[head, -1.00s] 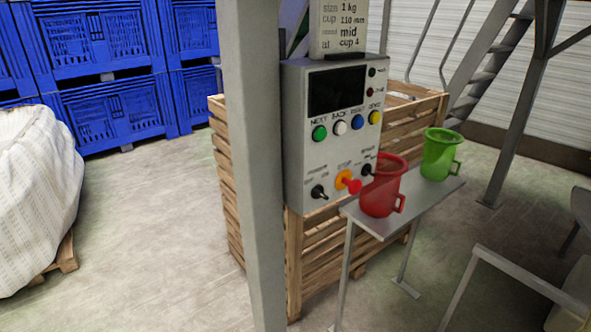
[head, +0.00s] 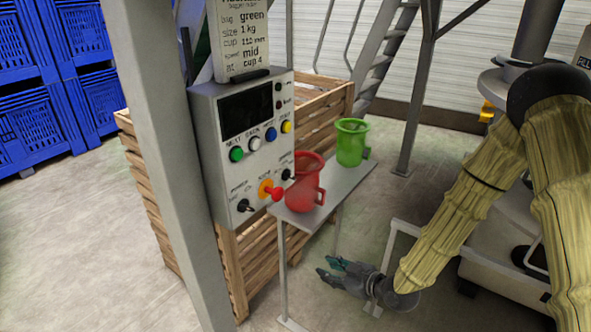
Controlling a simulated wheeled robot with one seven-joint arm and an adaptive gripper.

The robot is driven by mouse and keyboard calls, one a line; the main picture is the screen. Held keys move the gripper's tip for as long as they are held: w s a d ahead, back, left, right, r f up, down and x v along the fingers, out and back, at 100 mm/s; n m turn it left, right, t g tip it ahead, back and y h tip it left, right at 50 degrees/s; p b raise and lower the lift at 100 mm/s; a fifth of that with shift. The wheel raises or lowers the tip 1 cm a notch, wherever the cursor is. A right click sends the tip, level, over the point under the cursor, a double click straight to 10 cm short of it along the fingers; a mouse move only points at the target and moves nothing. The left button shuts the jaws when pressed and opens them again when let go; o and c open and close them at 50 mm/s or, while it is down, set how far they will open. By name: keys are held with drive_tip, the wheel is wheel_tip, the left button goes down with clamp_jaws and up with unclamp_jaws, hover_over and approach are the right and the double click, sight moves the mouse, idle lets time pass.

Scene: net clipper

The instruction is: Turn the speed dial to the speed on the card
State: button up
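A black power switch (head: 244,206) is at the lower left. My gripper (head: 327,273) looks open and empty, low and right of the box, apart from it.
A red stop button (head: 275,194) juts out between switch and knob. The red cup and a green cup (head: 351,143) stand on a narrow metal shelf (head: 326,196) beside the box. A grey post (head: 160,150) stands left. A wooden crate (head: 325,92) is behind.

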sight(293, 178)
drive_tip(key=w+a+r+n+t+y+p, duration=0.1)
drive_tip(key=w+r+n+y, duration=0.25)
drive_tip(key=r, duration=0.75)
drive_tip(key=w+r+n+y+p, duration=0.2)
drive_tip(key=w+r+n, duration=0.25)
drive_tip(key=r, duration=0.55)
drive_tip(key=p+x, duration=0.1)
drive_tip(key=x, duration=0.2)
drive_tip(key=p+x, duration=0.1)
drive_tip(key=x, duration=0.3)
drive_tip(key=p+x, duration=0.1)
drive_tip(key=x, duration=0.3)
drive_tip(key=shift+w+r, duration=0.2)
drive_tip(key=shift+r, duration=0.05)
clamp_jaws()
